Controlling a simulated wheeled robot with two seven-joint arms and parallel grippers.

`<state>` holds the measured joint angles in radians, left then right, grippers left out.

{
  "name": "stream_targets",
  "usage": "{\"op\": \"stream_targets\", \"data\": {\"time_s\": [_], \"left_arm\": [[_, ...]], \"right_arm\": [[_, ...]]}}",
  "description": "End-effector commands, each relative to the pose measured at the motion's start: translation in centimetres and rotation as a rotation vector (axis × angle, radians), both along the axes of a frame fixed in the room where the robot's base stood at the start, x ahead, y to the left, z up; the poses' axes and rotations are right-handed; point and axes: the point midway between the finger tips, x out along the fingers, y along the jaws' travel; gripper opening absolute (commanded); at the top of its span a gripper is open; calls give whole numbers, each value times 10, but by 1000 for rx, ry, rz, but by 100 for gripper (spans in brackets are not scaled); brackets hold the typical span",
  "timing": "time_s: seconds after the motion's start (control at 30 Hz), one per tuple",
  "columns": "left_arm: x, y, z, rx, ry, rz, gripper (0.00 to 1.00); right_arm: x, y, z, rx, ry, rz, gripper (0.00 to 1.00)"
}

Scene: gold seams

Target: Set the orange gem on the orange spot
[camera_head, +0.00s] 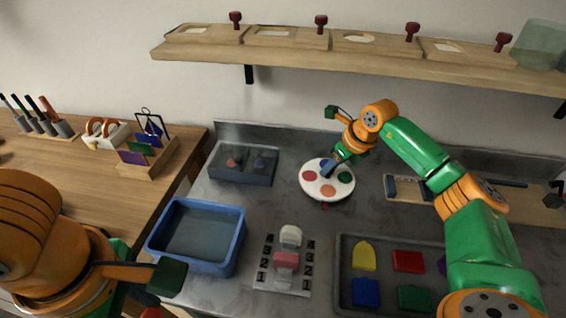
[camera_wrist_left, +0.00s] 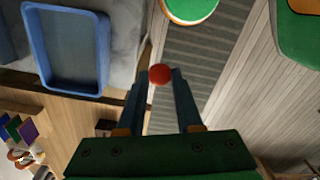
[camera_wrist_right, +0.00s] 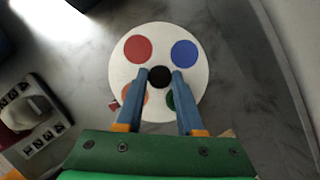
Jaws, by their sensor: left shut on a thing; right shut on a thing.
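A white round disc (camera_head: 318,193) lies on the grey counter. It bears a red spot (camera_wrist_right: 138,49), a blue spot (camera_wrist_right: 185,54), an orange spot (camera_wrist_right: 131,95) and a green spot (camera_wrist_right: 171,101). My right gripper (camera_wrist_right: 160,80) is shut on the black knob (camera_wrist_right: 160,76) at the disc's centre, and its fingers partly cover the orange and green spots. My left gripper (camera_wrist_left: 160,80) is shut on a small round red-orange gem (camera_wrist_left: 160,74). It holds the gem at the lower left in the head view, away from the disc, over the floor gap.
A blue bin (camera_head: 238,245) stands left of the disc, with a grey tray (camera_head: 245,182) behind it. A numbered slider board (camera_head: 268,270) and a tray of coloured blocks (camera_head: 345,245) lie in front. A shelf (camera_head: 370,62) runs above. A wooden table (camera_head: 85,190) is at left.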

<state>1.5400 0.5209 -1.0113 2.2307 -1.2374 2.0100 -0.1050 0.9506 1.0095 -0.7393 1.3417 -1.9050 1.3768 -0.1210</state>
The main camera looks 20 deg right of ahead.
Motion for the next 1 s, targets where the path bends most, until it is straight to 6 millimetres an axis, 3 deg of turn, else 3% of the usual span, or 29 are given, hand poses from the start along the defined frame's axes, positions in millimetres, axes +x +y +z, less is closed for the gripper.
{"op": "stream_targets", "data": {"time_s": [0.2, 0.23, 0.3, 0.33, 0.63, 0.77, 0.9, 1.0], "left_arm": [[0, 0, 0, 0, 0, 0, 0], [0, 0, 0, 0, 0, 0, 0], [0, 0, 0, 0, 0, 0, 0], [0, 0, 0, 0, 0, 0, 0], [0, 0, 0, 0, 0, 0, 0], [0, 0, -2, 0, 0, 0, 0], [0, 0, -6, 0, 0, 0, 0], [0, 0, -19, 0, 0, 0, 0]], "right_arm": [[1, 2, 1, 3, -3, 5, 0], [1, 2, 1, 3, -3, 5, 42], [1, 2, 1, 3, -3, 5, 61], [1, 2, 1, 3, -3, 5, 66], [0, 2, 2, 3, -2, 4, 66], [-4, -1, 15, 1, -6, 4, 66], [-16, -4, 45, 2, -8, 4, 66], [-38, -12, 41, -1, -2, 1, 66]]}}
